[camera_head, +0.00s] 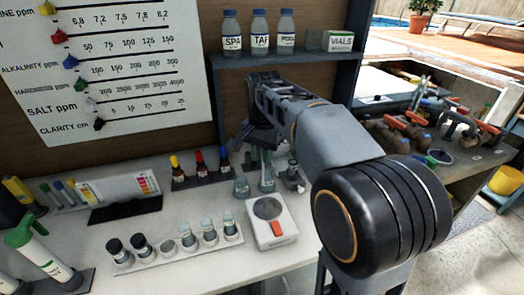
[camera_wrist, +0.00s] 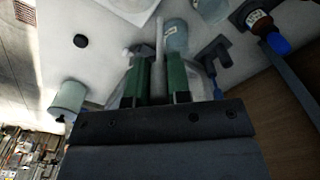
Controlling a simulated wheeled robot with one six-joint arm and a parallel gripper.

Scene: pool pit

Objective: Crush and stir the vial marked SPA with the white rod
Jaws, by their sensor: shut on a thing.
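My gripper (camera_wrist: 158,75) has green fingers closed on a pale rod (camera_wrist: 160,40), which points away from the wrist. In the head view the gripper (camera_head: 263,135) is above the back of the counter, partly hidden by my arm. A clear bluish vial (camera_wrist: 176,38) is right beside the rod in the wrist view; I cannot tell whether they touch or whether the tip is inside. In the head view, small clear vessels (camera_head: 241,187) stand below the gripper, with no readable marks. A bottle marked SPA (camera_head: 232,42) stands on the shelf, left of one marked TAF (camera_head: 259,42).
A white meter (camera_head: 272,228) and a rack of several capped vials (camera_head: 150,262) are on the counter (camera_head: 205,275) in front. Dropper bottles (camera_head: 199,165) stand left of the gripper. The shelf (camera_head: 290,58) is close above my arm.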

